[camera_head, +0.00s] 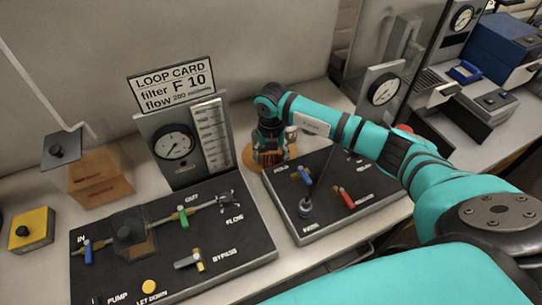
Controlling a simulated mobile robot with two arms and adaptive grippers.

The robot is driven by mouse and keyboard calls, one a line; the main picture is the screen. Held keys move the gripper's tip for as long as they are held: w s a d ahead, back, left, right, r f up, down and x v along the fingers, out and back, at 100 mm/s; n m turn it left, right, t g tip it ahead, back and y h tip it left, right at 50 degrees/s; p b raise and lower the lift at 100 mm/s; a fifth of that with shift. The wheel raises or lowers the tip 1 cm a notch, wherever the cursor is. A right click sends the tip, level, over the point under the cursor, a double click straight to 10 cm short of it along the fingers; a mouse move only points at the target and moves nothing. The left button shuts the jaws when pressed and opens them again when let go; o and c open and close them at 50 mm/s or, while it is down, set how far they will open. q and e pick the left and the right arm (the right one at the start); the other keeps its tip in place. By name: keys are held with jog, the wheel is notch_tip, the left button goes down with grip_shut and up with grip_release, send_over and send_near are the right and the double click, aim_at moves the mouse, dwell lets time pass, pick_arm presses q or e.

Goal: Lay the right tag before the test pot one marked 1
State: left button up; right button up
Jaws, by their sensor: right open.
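My right arm comes in from the right, and its wrist bends down at the back of the right-hand black panel. My right gripper (268,160) points down over a round orange-brown thing (251,158) there; its fingers are small and dark, and I cannot tell if they touch anything. A small metal thing (291,133) shows just right of the wrist. I cannot make out a tag or a mark 1, nor tell which thing is test pot one. My left gripper is out of view.
A loop card sign (173,85) reading filter F 10 stands above a gauge (174,142). The left panel (225,247) carries valves; the right panel (335,165) carries blue and red handles. A brown box (100,178) and yellow button box (31,230) stand left.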

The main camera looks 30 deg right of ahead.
aim_at(271, 161)
jog(key=shift+r, duration=0.65)
notch_tip(271, 161, up, 11)
jog(key=b, duration=0.3)
